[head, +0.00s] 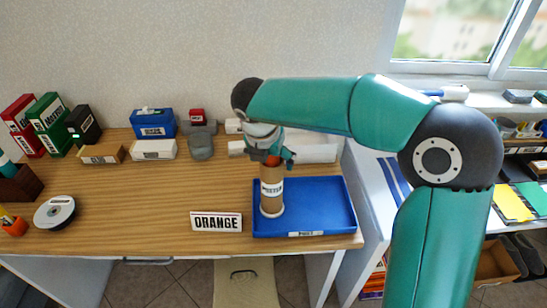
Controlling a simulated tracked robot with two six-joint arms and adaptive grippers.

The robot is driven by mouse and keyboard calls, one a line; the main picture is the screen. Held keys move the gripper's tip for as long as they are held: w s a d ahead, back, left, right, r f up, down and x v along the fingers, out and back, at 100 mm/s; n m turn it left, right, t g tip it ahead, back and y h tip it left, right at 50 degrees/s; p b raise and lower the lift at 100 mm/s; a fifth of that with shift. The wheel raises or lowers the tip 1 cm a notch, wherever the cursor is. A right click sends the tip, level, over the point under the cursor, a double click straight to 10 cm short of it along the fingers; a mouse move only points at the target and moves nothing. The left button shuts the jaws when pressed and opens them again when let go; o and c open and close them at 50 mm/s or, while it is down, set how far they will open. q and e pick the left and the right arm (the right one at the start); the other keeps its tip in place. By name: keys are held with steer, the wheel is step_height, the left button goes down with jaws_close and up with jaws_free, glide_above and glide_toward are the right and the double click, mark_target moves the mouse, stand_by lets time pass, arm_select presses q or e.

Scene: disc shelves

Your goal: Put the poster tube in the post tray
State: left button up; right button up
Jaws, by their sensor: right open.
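The poster tube (271,190) is brown with a white label and a pale bottom end. It stands upright at the left part of the blue post tray (325,205), near its left wall. Its base appears to rest on the tray floor. My right gripper (273,161) comes down from above at the tube's top end, with its fingers open beside it. The fingers partly hide the top of the tube, and I cannot tell if they touch it. My left gripper is not in view.
An ORANGE sign (217,222) stands just left of the tray. White rolls (310,153) lie behind the tray. Binders (48,118), small boxes (153,149) and a disc stack (55,212) are further left. The desk's middle is clear.

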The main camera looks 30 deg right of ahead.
steer(key=v, duration=1.2)
steer(key=shift+p, duration=0.45)
